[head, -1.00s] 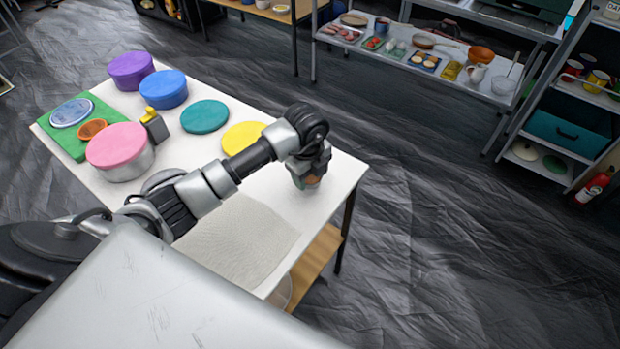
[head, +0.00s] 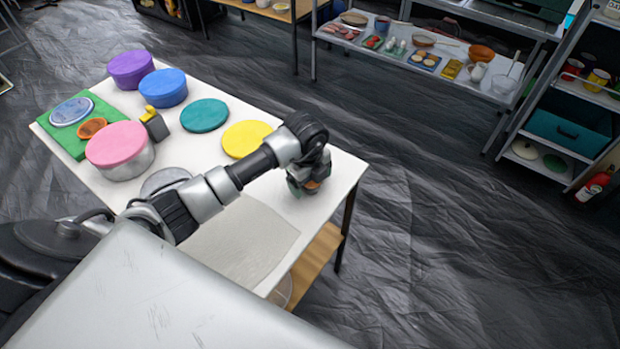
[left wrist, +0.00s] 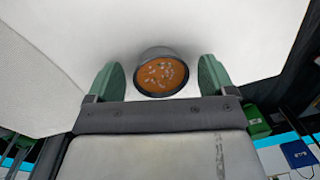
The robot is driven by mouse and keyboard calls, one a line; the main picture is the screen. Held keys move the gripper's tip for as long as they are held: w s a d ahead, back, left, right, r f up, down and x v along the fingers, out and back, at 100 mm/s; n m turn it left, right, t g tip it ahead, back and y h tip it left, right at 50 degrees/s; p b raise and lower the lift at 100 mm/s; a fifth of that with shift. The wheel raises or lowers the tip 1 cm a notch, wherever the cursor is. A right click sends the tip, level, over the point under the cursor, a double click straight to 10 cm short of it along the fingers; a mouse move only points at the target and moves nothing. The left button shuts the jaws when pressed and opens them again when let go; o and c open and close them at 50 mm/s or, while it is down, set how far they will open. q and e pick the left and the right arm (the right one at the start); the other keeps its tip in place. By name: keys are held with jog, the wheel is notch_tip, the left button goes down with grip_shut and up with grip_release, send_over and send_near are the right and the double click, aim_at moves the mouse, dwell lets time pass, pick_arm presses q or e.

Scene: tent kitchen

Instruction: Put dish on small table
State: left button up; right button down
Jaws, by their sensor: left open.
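The dish looks like a small dark-rimmed bowl (left wrist: 161,73) with orange-brown contents and pale bits on top. It sits on the white table (head: 325,165) near its right end. In the left wrist view the bowl lies between the two green fingers of my left gripper (left wrist: 161,78), with small gaps at both sides. In the head view my left gripper (head: 304,190) is low over the table and hides most of the bowl; only a bit of orange shows. My right gripper is out of view.
Several coloured round lidded containers stand on the table, including a pink one (head: 118,150) and a yellow disc (head: 246,138). A pale mat (head: 240,240) lies nearer me. A green board (head: 62,140) is at the left. A shelf with food (head: 430,60) stands far back.

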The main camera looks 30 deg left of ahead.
pick_arm(q)
notch_tip(320, 180, up, 12)
jog(key=shift+s+r, duration=0.15)
jog(key=shift+s, duration=0.25)
dwell(0.5)
